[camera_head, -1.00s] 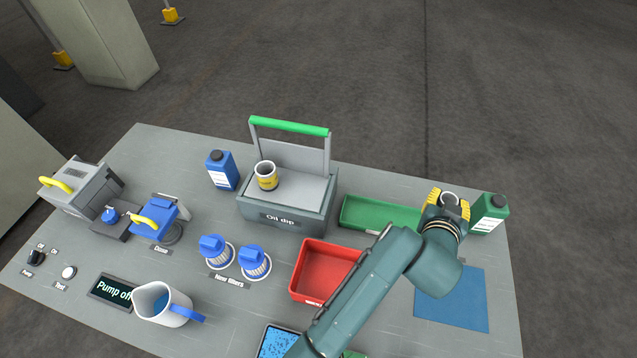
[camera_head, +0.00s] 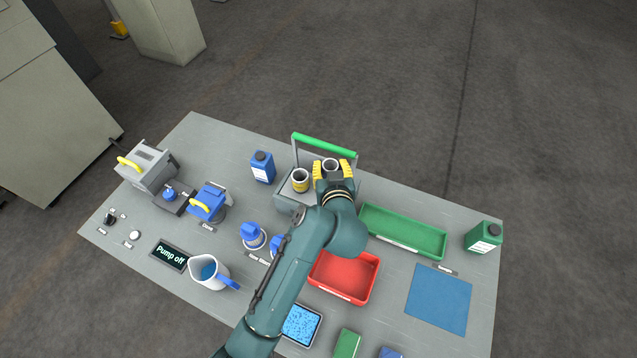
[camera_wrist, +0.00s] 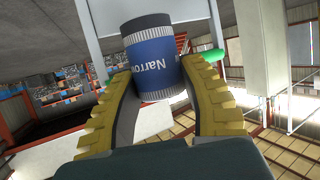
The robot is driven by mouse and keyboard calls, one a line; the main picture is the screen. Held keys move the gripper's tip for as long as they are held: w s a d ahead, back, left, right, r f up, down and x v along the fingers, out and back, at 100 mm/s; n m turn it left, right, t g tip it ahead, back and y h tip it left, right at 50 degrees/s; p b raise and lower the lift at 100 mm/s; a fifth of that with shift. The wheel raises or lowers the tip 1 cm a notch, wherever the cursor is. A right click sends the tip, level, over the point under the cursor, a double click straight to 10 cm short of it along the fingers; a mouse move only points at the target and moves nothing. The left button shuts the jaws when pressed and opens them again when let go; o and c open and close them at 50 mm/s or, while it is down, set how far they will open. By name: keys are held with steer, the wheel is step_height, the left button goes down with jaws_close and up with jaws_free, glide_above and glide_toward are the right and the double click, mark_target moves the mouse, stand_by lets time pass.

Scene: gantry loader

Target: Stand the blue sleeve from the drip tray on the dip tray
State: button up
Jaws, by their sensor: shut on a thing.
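The blue sleeve (camera_wrist: 152,62) has a blue band reading "Narro…" and grey ends. My gripper (camera_wrist: 160,85) is shut on it, with one yellow finger on each side. In the head view, my gripper (camera_head: 334,170) holds the sleeve (camera_head: 331,163) upright at the right part of the oil dip unit, beside a yellow-banded sleeve (camera_head: 300,181) standing on its tray. The dip tray (camera_head: 284,191) is partly hidden by my arm and gripper. I cannot tell whether the blue sleeve touches the tray.
The dip unit's green handle bar (camera_head: 324,145) stands raised behind my gripper. A long green tray (camera_head: 405,241) is to the right, a red bin (camera_head: 345,293) in front. A blue bottle (camera_head: 262,168) stands left of the dip unit, a green canister (camera_head: 483,238) at the far right.

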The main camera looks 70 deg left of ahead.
step_height(320, 180, down, 10)
steer(key=shift+w+b, duration=0.1)
steer(key=shift+b, duration=1)
steer(key=o, duration=1.2)
steer(key=shift+d+r, duration=0.2)
steer(key=shift+r, duration=0.05)
steer(key=p+v, duration=0.1)
steer(key=v, duration=1)
steer(key=shift+d+p, duration=0.25)
steer(key=shift+p, duration=0.1)
steer(key=shift+r, duration=0.15)
